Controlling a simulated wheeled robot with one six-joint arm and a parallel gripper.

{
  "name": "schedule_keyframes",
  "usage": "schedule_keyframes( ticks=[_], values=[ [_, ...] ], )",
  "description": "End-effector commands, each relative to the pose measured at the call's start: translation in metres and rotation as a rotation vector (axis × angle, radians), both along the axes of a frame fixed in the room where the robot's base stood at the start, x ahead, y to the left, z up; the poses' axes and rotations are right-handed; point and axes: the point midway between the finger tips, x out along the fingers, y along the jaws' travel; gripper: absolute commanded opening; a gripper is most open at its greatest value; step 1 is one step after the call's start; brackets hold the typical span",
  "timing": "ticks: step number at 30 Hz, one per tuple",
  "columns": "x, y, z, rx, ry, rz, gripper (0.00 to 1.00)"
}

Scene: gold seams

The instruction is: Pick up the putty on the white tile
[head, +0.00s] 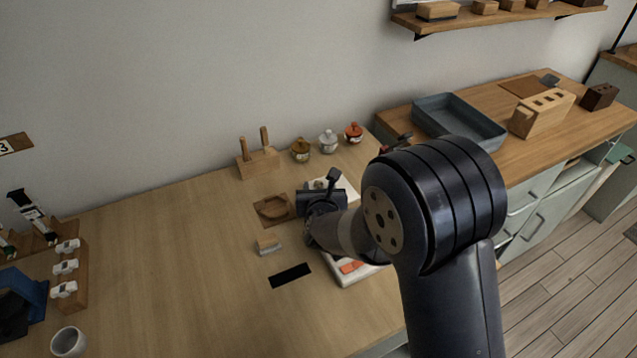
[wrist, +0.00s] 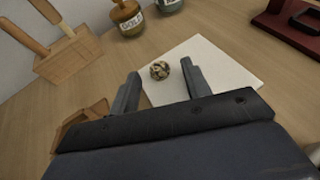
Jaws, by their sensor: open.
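The putty (wrist: 160,70) is a small mottled brown and cream ball on the white tile (wrist: 228,68). It lies near the tile's left part in the wrist view. My gripper (wrist: 160,78) is open, with one finger on each side of the ball in that view. I cannot tell whether the fingers touch it. In the head view my gripper (head: 325,190) hangs over the tile (head: 348,186), and the putty is hidden behind my arm.
A wooden block with upright tools (head: 258,163) stands behind left. Several small lidded jars, one a gold jar (head: 300,150), stand at the back. The table's left middle is clear.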

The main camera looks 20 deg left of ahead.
Motion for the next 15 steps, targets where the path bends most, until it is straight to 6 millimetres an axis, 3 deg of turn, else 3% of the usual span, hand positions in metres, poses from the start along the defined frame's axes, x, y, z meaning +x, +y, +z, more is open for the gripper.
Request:
schedule_keyframes(
  ticks=[8,15],
  values=[
    [0.0015,0.0009,-0.001,0.0,0.0,0.0,0.45],
    [0.0014,0.0008,-0.0009,0.0,0.0,0.0,0.25]
  ],
)
